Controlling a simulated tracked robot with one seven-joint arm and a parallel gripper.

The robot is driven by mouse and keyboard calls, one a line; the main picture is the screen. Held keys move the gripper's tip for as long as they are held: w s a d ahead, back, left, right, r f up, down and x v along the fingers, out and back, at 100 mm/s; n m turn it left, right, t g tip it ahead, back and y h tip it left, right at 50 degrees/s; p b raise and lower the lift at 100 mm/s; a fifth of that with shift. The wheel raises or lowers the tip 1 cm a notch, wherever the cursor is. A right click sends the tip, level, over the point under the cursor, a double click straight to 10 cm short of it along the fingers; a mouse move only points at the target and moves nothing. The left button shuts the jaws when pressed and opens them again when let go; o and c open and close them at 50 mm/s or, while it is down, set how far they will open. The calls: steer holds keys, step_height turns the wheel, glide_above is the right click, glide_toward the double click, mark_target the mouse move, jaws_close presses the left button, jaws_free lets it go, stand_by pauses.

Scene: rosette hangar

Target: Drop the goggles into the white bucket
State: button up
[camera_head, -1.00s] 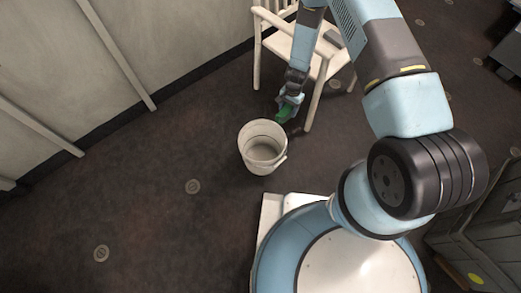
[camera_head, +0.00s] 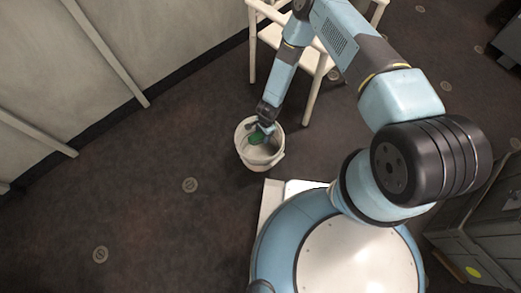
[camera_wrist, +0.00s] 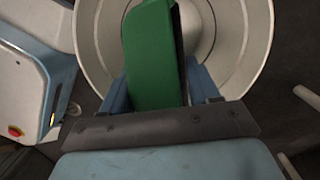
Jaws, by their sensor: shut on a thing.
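The white bucket (camera_head: 259,156) stands upright on the dark floor in front of my base. In the wrist view its round rim and inside wall (camera_wrist: 88,40) fill the upper middle. My gripper (camera_head: 262,131) is over the bucket's mouth. It is shut on a green thing, the goggles (camera_head: 257,138), which hang over the opening. In the wrist view the green goggles (camera_wrist: 152,55) are held between the two blue fingers, with a dark edge on their right side. The bucket's floor is partly hidden behind them.
A white wooden chair (camera_head: 313,62) stands behind the bucket, close to my arm. A pale wall (camera_head: 60,60) runs along the left. A grey cabinet (camera_head: 480,225) is at the right. The floor left of the bucket is clear.

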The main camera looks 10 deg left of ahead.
steer(key=shift+f, duration=1.5)
steer(key=o, duration=1.2)
steer(key=shift+c, duration=0.2)
steer(key=r, duration=0.4)
steer(key=w+d+r, duration=0.1)
steer(key=r, duration=0.8)
steer(key=shift+w+d+r, duration=0.2)
steer(key=shift+d+r, duration=0.05)
